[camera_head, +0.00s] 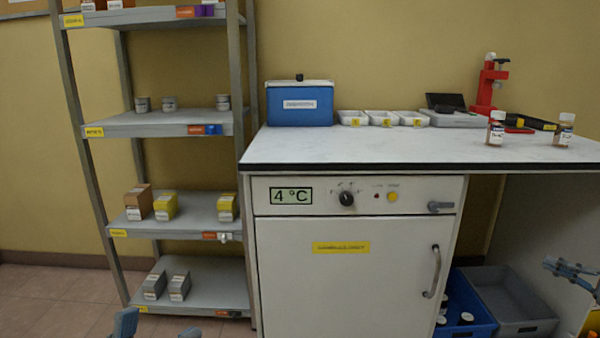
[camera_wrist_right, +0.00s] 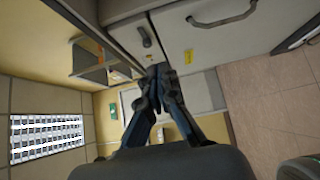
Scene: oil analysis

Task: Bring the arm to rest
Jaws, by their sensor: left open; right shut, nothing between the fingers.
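My left gripper (camera_head: 157,329) shows only as two blue-grey fingertips at the bottom edge of the head view, spread apart with nothing visible between them. My right gripper (camera_head: 570,268) is at the right edge of the head view, in front of the space under the bench and right of the cabinet. In the right wrist view its fingers (camera_wrist_right: 158,72) are closed together and empty. Most of both arms is out of view.
A white-topped bench (camera_head: 380,148) stands above a 4 °C cabinet (camera_head: 345,270). A shelf rack (camera_head: 180,270) is at left. Two sample bottles (camera_head: 495,130) stand near the bench's right side. Blue (camera_head: 470,328) and grey (camera_head: 515,295) crates sit below. Floor at the lower left is open.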

